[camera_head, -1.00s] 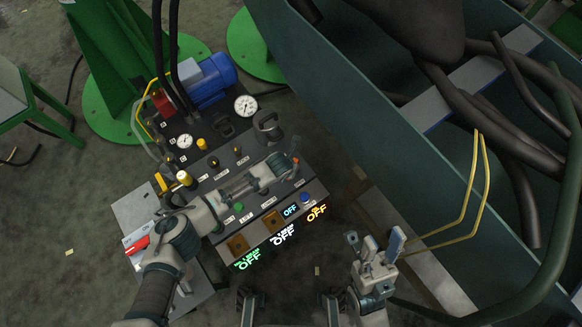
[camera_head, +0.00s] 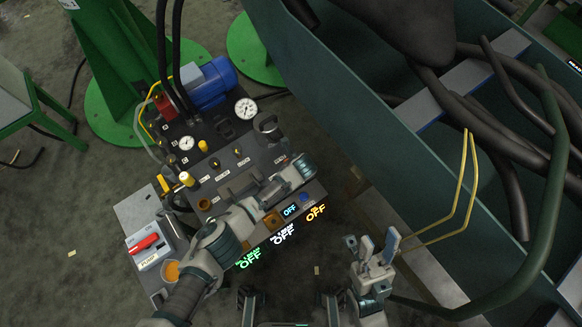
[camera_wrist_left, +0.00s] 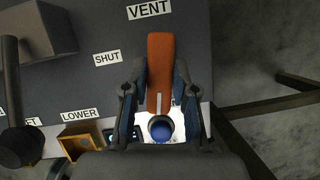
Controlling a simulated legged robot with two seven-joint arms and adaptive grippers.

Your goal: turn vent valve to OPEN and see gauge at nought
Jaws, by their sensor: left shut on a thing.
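The vent valve's orange handle (camera_wrist_left: 160,70) lies below the VENT label (camera_wrist_left: 149,9) in the left wrist view, right of the SHUT label (camera_wrist_left: 108,58). My left gripper (camera_wrist_left: 160,95) is shut on this handle, one finger on each side. No OPEN label is readable. In the head view, my left arm's end hides the valve at the panel's right edge. A large gauge (camera_head: 246,107) and a small gauge (camera_head: 187,143) face up on the panel; their needles are too small to read. My right gripper (camera_head: 379,243) is open and empty, right of the panel.
A blue button (camera_wrist_left: 160,128) sits just below the handle. A pump switch with a red lever (camera_head: 145,243) is at the panel's lower left. Lit OFF readouts (camera_head: 283,233) line the front. A dark green bin wall (camera_head: 350,85) rises on the right.

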